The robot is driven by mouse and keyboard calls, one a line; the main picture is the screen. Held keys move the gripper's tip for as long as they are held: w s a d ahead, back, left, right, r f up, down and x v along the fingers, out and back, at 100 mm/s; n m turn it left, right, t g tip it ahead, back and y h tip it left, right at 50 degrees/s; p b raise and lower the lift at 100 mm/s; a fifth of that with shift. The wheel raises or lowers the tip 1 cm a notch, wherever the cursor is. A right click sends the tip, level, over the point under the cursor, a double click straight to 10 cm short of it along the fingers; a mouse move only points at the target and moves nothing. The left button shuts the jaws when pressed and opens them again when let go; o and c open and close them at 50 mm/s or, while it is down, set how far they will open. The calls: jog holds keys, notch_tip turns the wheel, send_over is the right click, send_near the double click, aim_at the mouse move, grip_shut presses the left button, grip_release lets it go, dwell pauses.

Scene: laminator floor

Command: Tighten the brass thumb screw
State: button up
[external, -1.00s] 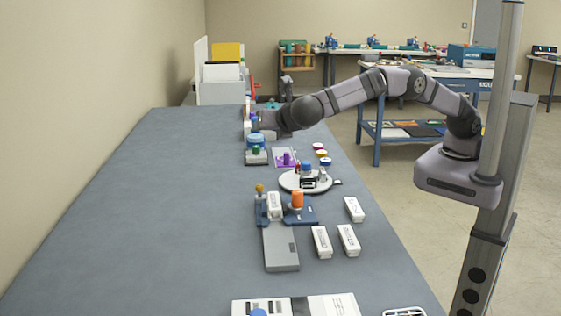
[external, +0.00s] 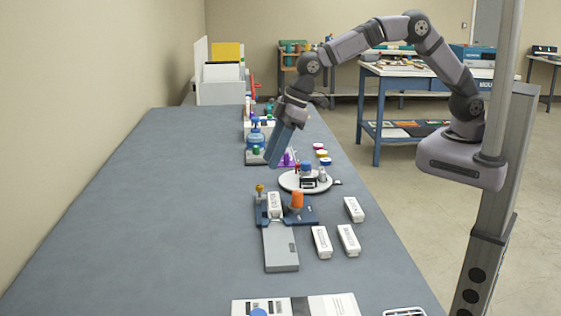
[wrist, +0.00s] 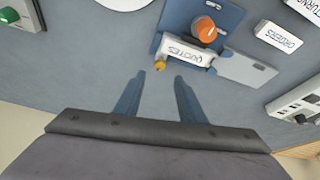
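The brass thumb screw (external: 260,188) is a small gold knob at the left edge of the blue fixture (external: 304,213). In the wrist view the brass screw (wrist: 160,66) shows just beyond my fingertips, beside a white labelled block (wrist: 187,51) seated in the blue fixture (wrist: 172,17). My gripper (external: 270,163) points down at a slant, above the table and behind the fixture. In the wrist view my gripper (wrist: 159,77) has its two blue fingers apart with nothing between them. The fingers are not touching the screw.
An orange knob (external: 297,200) stands on the fixture, and a grey plate (external: 281,248) extends in front. Several loose white blocks (external: 348,240) lie to the right. A round white turntable (external: 292,182) stands behind the fixture. The table (external: 150,230) is clear at left.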

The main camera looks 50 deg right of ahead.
aim_at(260, 185)
jog(key=shift+m, duration=0.4)
jog(key=shift+f, duration=0.15)
jog(key=shift+p+x, duration=1.2)
jog(key=shift+x, duration=2.35)
jog(key=shift+c, duration=0.5)
grip_shut()
